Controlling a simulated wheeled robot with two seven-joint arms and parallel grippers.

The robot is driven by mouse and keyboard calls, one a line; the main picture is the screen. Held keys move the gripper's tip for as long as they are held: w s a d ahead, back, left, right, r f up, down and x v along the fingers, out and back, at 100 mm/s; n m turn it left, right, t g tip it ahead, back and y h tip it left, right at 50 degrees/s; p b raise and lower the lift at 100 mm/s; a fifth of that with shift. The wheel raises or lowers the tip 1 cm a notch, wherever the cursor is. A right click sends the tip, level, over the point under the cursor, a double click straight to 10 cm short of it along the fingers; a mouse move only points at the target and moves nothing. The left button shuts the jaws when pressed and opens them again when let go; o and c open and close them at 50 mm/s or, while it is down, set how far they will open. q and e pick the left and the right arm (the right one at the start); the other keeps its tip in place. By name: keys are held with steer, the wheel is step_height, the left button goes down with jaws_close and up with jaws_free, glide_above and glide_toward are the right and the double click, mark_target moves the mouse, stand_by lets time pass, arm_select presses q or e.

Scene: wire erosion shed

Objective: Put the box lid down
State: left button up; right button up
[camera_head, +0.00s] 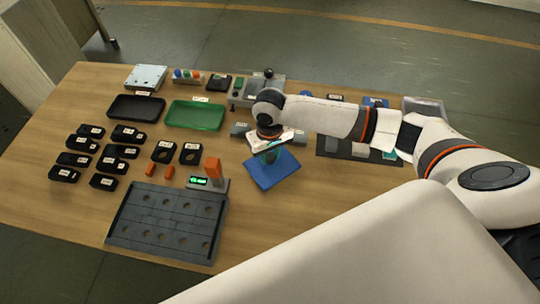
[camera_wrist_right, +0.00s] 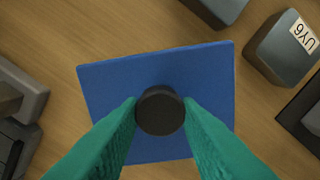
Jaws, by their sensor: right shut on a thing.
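The box lid (camera_head: 273,172) is a flat blue square with a round black knob (camera_wrist_right: 160,111) in its middle. My right gripper (camera_head: 270,153) is over the lid in the head view. In the right wrist view its teal fingers (camera_wrist_right: 160,118) are shut on the knob from both sides. The lid is over the wooden table, right of the small device with the orange block; I cannot tell whether it touches the wood. My left gripper is not in view.
A grey plate with holes (camera_head: 168,222) lies at the front left. A green tray (camera_head: 195,114) and a black tray (camera_head: 136,107) stand behind. A device with an orange block (camera_head: 212,170) is left of the lid. A dark mat (camera_head: 340,151) lies right. Bare wood is in front of the lid.

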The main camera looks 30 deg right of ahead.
mark_target(270, 157)
steer(key=shift+f, duration=0.7)
steer(key=o, duration=1)
steer(key=shift+f, duration=0.1)
step_height(270, 157, up, 12)
